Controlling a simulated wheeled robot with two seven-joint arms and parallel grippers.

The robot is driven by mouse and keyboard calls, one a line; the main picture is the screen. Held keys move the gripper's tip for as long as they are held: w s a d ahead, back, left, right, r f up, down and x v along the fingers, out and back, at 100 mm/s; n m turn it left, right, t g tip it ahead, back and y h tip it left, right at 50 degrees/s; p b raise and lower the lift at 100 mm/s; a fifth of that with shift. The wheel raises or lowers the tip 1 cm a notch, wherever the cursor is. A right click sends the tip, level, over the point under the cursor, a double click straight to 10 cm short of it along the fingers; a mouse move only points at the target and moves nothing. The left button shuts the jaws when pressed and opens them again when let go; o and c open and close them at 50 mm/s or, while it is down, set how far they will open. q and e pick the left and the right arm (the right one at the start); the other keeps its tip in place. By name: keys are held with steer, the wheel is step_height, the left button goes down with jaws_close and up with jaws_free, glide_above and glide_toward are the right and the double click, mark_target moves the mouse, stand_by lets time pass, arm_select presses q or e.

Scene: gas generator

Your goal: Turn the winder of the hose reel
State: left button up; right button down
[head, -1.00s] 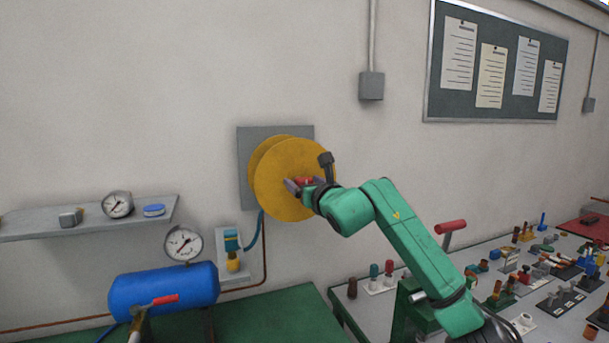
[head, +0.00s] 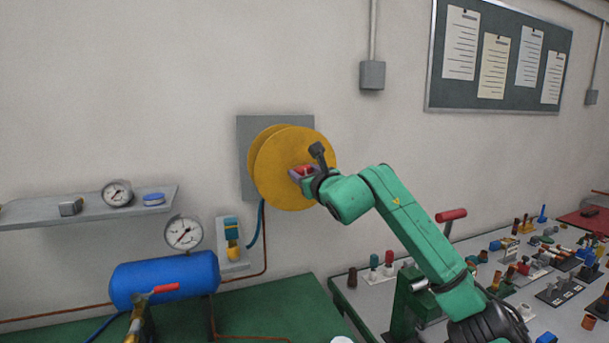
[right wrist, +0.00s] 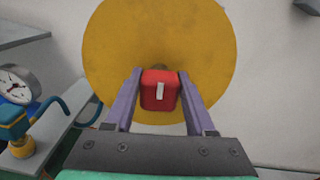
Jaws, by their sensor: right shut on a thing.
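The hose reel (head: 280,150) is a yellow double disc on a grey wall plate (head: 246,130). Its winder is a red knob (right wrist: 160,90) at the front of the disc, and it shows partly in the head view (head: 302,171). My right gripper (head: 300,172) is in front of the disc's right part. In the right wrist view its two fingers (right wrist: 160,85) are closed on both sides of the red knob. The winder's crank behind the knob is hidden. My left gripper does not show in the head view.
A blue tank (head: 165,278) with a gauge (head: 184,232) stands at lower left on a green bench (head: 270,310). A table (head: 375,300) with many small parts is at right.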

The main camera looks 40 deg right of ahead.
steer(key=n, duration=0.2)
steer(key=shift+a+n, duration=0.1)
steer(key=shift+n, duration=0.3)
steer(key=n, duration=0.4)
steer(key=shift+w+a+f+b, duration=0.1)
steer(key=shift+a+f+b, duration=0.05)
steer(key=shift+b, duration=0.25)
steer(key=n, duration=0.4)
steer(key=shift+a+f, duration=0.1)
steer(key=shift+f, duration=0.1)
steer(key=n, duration=0.4)
steer(key=shift+f+n, duration=0.2)
steer(key=shift+n, duration=0.1)
steer(key=n, duration=0.2)
steer(key=n+p, duration=0.1)
steer(key=shift+f+n, duration=0.2)
steer(key=shift+n, duration=0.2)
steer(key=n, duration=0.3)
steer(key=shift+f+n+p, duration=0.15)
steer(key=shift+n+p, duration=0.15)
steer(key=n, duration=0.2)
steer(key=n+p, duration=0.1)
steer(key=n, duration=0.1)
steer(key=shift+d+f, duration=0.2)
steer(key=shift+d+f+n+p, duration=0.15)
steer(key=shift+n+p, duration=0.35)
steer(key=shift+n, duration=1.4)
